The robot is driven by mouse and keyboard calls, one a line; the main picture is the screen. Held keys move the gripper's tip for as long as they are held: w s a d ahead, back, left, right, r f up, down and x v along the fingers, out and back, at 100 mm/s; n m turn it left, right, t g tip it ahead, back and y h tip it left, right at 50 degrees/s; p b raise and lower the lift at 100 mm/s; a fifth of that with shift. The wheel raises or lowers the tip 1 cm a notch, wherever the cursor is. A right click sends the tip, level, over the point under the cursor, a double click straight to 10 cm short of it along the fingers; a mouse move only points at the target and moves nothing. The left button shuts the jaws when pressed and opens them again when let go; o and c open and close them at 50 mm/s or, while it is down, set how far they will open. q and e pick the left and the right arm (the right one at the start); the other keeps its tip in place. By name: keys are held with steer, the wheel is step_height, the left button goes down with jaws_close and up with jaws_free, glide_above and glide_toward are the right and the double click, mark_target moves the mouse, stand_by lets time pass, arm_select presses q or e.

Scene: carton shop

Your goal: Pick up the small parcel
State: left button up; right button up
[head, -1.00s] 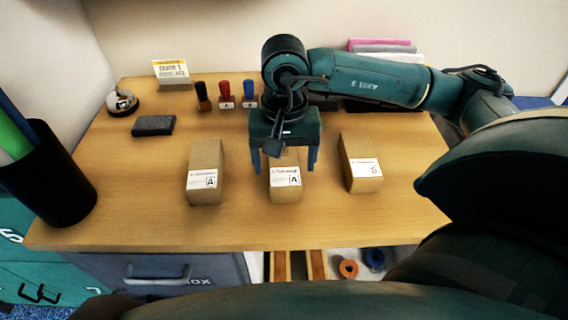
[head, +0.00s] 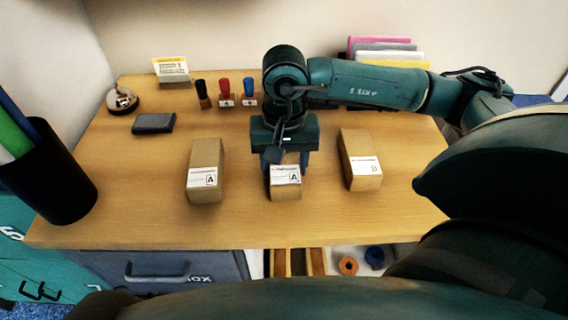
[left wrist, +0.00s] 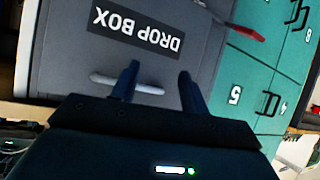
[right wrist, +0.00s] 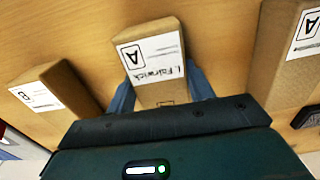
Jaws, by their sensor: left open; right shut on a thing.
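Three brown parcels with white labels stand on the wooden table (head: 330,225). The middle parcel (head: 285,186) carries a label with the letter A; it also shows in the right wrist view (right wrist: 158,68). My right gripper (head: 284,168) is over its far part, shut on it with a finger on each side. The left parcel (head: 206,170), also marked A, and the right parcel (head: 361,160), marked B, stand apart on either side. My left gripper (left wrist: 158,82) is open and empty in the left wrist view, in front of a grey drop box (left wrist: 130,50).
Three stamps (head: 225,94), a bell (head: 122,100), a dark pad (head: 154,123) and a small sign (head: 171,69) stand at the back left. A black pen cup (head: 48,175) is at the left edge. The table's front strip is clear.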

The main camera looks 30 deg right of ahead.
mark_target(284, 162)
steer(key=shift+r, duration=0.1)
steer(key=shift+c, duration=0.3)
steer(key=shift+r, duration=0.2)
step_height(284, 162, up, 10)
steer(key=shift+f+b, duration=0.25)
steer(key=shift+b, duration=0.05)
steer(key=shift+w+a, duration=0.1)
steer(key=shift+a, duration=0.05)
steer(key=n+p, duration=0.1)
steer(key=w+a+f+n+p, duration=0.1)
steer(key=p, duration=0.1)
steer(key=shift+a, duration=0.3)
arm_select(q)
steer(key=shift+s+a+r+g+y+p, duration=0.2)
steer(key=shift+a+r+p, duration=0.2)
steer(key=shift+p, duration=0.2)
steer(key=shift+s+a+r+g+y+p, duration=0.1)
steer(key=shift+a+r+y+p, duration=0.1)
steer(key=shift+a+r+p, duration=0.3)
steer(key=shift+d+f, duration=0.15)
steer(key=shift+f, duration=0.25)
steer(key=shift+c, duration=1)
arm_select(e)
steer(key=f+n, duration=0.1)
steer(key=a+f+n, duration=0.1)
steer(key=f+n, duration=0.1)
steer(key=n, duration=0.1)
steer(key=shift+w+a+f, duration=0.25)
steer(key=shift+w+a, duration=0.05)
steer(key=shift+a, duration=0.2)
